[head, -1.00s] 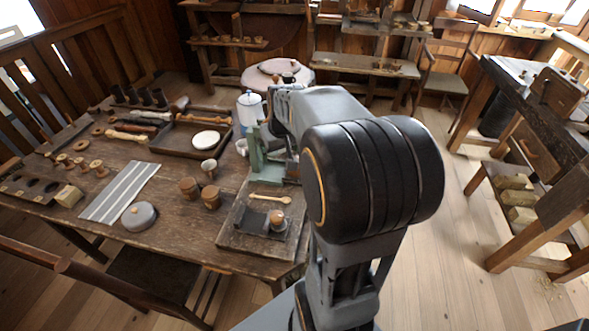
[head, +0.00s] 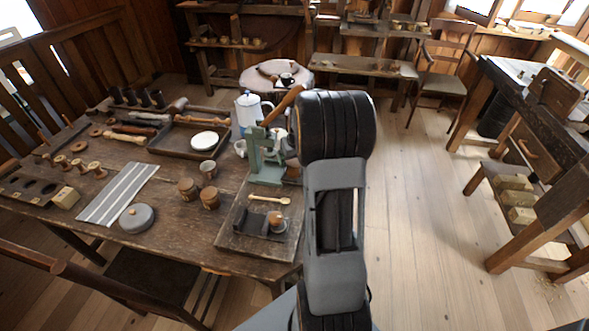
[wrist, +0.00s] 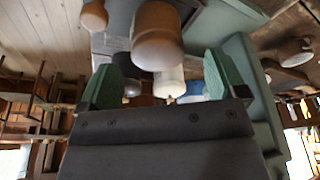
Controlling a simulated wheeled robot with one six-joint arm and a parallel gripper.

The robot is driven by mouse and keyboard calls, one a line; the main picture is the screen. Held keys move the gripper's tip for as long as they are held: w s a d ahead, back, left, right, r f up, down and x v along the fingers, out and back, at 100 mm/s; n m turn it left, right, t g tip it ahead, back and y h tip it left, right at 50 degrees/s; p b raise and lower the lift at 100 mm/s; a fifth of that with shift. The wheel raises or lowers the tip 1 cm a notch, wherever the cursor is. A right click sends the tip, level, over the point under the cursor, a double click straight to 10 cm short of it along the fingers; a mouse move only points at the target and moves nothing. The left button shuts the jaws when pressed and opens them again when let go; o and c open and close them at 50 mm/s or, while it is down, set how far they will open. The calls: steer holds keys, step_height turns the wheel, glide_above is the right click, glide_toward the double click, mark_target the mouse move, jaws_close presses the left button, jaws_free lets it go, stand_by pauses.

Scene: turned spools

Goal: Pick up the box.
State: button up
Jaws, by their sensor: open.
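My gripper (wrist: 163,82) shows in the wrist view with its two green fingers wide apart; the arm hides it in the head view. A rounded brown wooden piece (wrist: 157,38) and a white thing (wrist: 168,80) show in line with the gap between the fingers, with no visible grip on either. I cannot tell for sure which thing is the box. In the head view, a small pale block-shaped piece (head: 66,197) sits at the left of the table, and a round grey lidded container (head: 138,217) lies near the front edge.
The wooden table (head: 165,245) carries a dark tray (head: 170,146), a striped cloth (head: 112,200), brown lidded pots (head: 188,187), a green press (head: 266,165), a white pot (head: 247,108) and a board (head: 232,236). A workbench (head: 540,130) stands at right; the floor between is clear.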

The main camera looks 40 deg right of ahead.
mark_target(295, 162)
steer(key=shift+x, duration=2.5)
steer(key=shift+s+d, duration=0.1)
steer(key=shift+d, duration=0.05)
steer(key=shift+c, duration=0.5)
steer(key=c, duration=1)
steer(key=shift+r, duration=0.15)
